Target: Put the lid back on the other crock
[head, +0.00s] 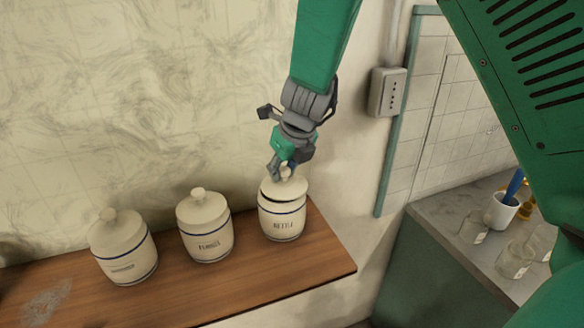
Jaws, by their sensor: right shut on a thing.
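Three cream crocks with blue bands stand in a row on a wooden shelf (180,296). The right crock (283,222) is labelled KETTLE. Its lid (284,189) sits tilted at its mouth, with a dark gap showing along the rim. My right gripper (284,172) comes down from above and is shut on the lid's knob. The middle crock (207,236) has its lid (202,208) on. The left crock (125,257) also has its lid (116,229) on. My left gripper is not in view.
A grey wall box (388,92) is fixed right of the crocks. A lower grey counter (448,221) at the right holds a white cup (501,211) and clear glasses (513,262). The shelf's front strip is clear.

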